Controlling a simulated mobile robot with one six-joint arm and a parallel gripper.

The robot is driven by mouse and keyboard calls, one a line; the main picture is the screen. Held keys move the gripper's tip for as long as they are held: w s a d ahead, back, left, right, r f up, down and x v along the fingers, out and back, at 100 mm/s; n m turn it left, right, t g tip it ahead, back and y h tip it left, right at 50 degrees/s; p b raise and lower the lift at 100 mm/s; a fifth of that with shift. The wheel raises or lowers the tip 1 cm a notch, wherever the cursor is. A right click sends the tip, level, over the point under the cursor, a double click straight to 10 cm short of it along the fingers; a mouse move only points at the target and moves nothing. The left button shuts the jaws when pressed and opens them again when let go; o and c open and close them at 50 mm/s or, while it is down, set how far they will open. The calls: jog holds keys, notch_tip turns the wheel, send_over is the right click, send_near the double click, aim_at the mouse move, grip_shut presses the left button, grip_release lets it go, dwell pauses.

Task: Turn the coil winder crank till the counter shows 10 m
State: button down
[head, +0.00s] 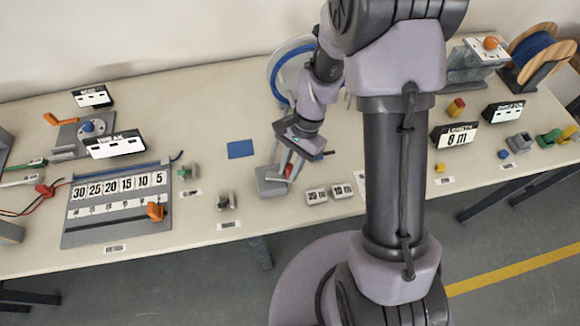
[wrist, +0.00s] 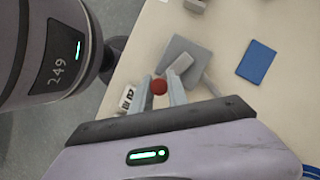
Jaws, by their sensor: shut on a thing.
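The length counter (head: 456,137) is a black and white box right of my arm and reads 8 m. The crank's red knob (wrist: 159,87) is between my gripper's fingertips (wrist: 161,94) in the wrist view, and the fingers are shut on it. The knob also shows small between the fingers in the head view (head: 289,170). Beside it is a grey base block (head: 271,186), also in the wrist view (wrist: 186,52). My gripper (head: 287,166) hides part of the crank. A white disc with blue coil (head: 285,72) stands behind my arm, partly hidden.
A blue pad (head: 240,149) lies left of my gripper. A grey measuring board (head: 116,205) is at left. A wooden spool (head: 540,55) of blue line stands at back right.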

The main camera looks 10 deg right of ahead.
jog(key=c, duration=1.3)
grip_release()
jog(key=p+v, duration=0.5)
jog(key=v, duration=1.2)
jog(key=shift+r, duration=0.2)
